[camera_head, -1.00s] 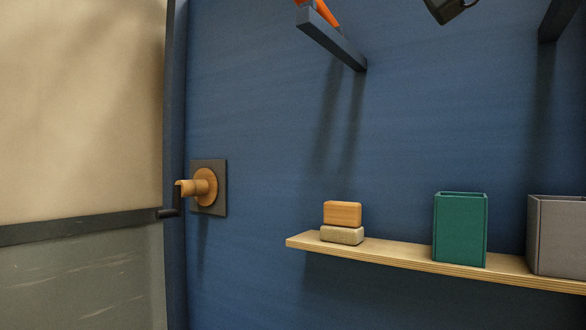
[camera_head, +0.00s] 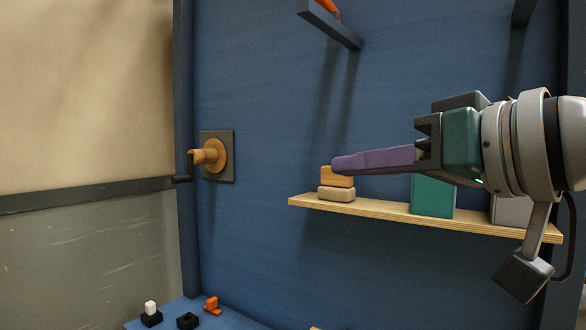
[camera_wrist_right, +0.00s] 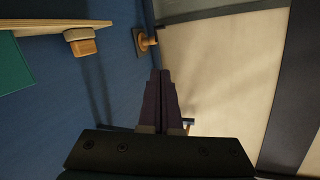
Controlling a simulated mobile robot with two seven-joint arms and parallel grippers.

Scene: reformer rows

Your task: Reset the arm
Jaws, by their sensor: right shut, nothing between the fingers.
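My right gripper (camera_head: 338,164) comes in from the right in the head view, with long purple fingers that are shut and empty. Its tips appear in front of the orange block in that view. In the right wrist view the shut fingers (camera_wrist_right: 161,75) point toward the wooden knob on the wall. My left gripper is not in view.
A wooden shelf (camera_head: 375,208) on the blue wall holds an orange block (camera_head: 330,180) on a beige block (camera_head: 336,194), a green bin (camera_head: 432,200) and a grey bin (camera_head: 508,212). A wooden knob (camera_head: 214,155) sticks out at left. Small parts lie on a blue surface (camera_head: 228,320) below.

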